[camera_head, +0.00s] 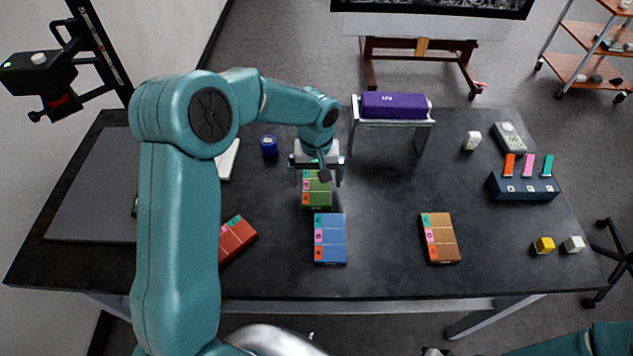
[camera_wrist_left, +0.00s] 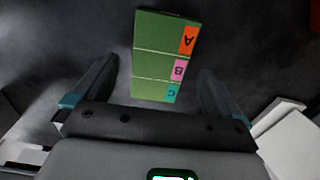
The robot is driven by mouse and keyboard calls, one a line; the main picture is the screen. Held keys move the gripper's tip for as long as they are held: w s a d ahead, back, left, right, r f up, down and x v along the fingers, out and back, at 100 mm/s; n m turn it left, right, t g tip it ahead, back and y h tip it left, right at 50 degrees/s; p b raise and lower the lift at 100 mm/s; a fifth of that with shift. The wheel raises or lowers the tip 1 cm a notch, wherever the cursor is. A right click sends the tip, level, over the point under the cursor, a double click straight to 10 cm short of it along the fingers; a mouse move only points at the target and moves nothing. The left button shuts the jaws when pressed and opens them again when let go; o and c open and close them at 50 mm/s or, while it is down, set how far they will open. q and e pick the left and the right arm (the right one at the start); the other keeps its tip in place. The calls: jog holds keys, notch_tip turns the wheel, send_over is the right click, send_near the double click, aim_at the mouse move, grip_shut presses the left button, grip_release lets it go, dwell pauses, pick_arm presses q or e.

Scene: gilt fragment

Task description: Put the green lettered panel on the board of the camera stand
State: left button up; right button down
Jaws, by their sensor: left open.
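The green lettered panel (camera_head: 317,194) lies flat on the dark table, with orange, pink and teal tabs marked A, B and C; it also shows in the left wrist view (camera_wrist_left: 158,50). My left gripper (camera_head: 318,174) is open over the panel's far end. In the left wrist view the panel lies ahead of and between the open fingers (camera_wrist_left: 157,70), with nothing held. The camera stand's grey board (camera_head: 90,195) is at the table's left, partly hidden by my arm. Its black column and camera head (camera_head: 42,78) rise behind it. My right gripper is out of view.
A red panel (camera_head: 237,238), a blue panel (camera_head: 330,239) and a brown panel (camera_head: 440,238) lie nearby. A purple roll (camera_head: 394,106) rests on a metal rack behind. A blue jar (camera_head: 269,146) stands left of the gripper. A blue tab holder (camera_head: 523,186) is at right.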

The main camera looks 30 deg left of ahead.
pick_arm(q)
notch_tip(320, 180, up, 9)
jog(key=shift+r, duration=0.15)
jog(key=t+y+b, duration=0.2)
jog(key=t+b, duration=0.1)
jog(key=b, duration=0.5)
send_over(310, 192)
jog(key=d, duration=0.2)
jog(key=x, duration=0.4)
jog(key=s+x, duration=0.1)
jog(key=x, duration=0.2)
jog(key=shift+d+f, duration=0.2)
jog(key=shift+d, duration=0.15)
jog(key=x, duration=0.5)
jog(key=shift+w+f, duration=0.1)
jog(key=shift+w, duration=0.05)
jog(key=shift+c, duration=0.6)
jog(key=c, duration=1.1)
jog(key=shift+o, duration=0.2)
jog(key=shift+r, duration=0.2)
